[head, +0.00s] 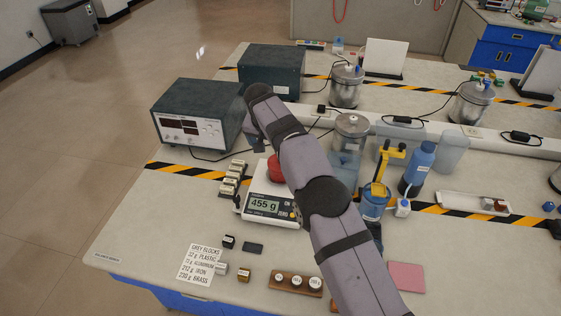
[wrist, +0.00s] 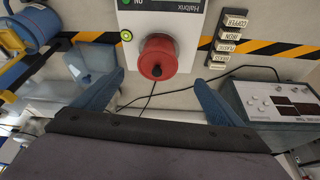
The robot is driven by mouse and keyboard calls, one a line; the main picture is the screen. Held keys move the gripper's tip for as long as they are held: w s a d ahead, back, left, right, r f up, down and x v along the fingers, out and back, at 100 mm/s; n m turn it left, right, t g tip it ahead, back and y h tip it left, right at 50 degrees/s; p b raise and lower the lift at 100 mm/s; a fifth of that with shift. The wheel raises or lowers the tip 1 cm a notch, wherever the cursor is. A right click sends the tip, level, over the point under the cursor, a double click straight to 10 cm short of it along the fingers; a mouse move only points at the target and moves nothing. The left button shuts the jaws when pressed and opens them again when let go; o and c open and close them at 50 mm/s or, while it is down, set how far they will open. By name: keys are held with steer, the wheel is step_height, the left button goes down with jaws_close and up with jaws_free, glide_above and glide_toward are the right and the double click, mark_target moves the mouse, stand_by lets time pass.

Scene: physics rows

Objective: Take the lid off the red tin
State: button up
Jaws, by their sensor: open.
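The red tin (wrist: 158,50) shows in the wrist view, seen from above with a round knob on its lid. It sits on the white scale (wrist: 135,25). In the head view the red tin (head: 275,170) is partly hidden behind my arm, and the scale (head: 262,205) reads 455 g. My gripper (wrist: 157,80) is open, with its two blue fingers apart on either side of the tin's near side in the wrist view.
A row of small labelled blocks (head: 232,177) stands left of the scale. A power supply (head: 190,115) is behind it. A blue jug with a yellow handle (head: 375,200) and a blue bottle (head: 419,168) stand to the right. A cable runs near the tin.

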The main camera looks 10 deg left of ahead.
mark_target(273, 164)
steer(key=shift+x, duration=0.8)
steer(key=p+x, duration=0.3)
steer(key=shift+d, duration=0.3)
steer(key=shift+p+x, duration=0.65)
steer(key=shift+x, duration=0.4)
steer(key=c, duration=1.1)
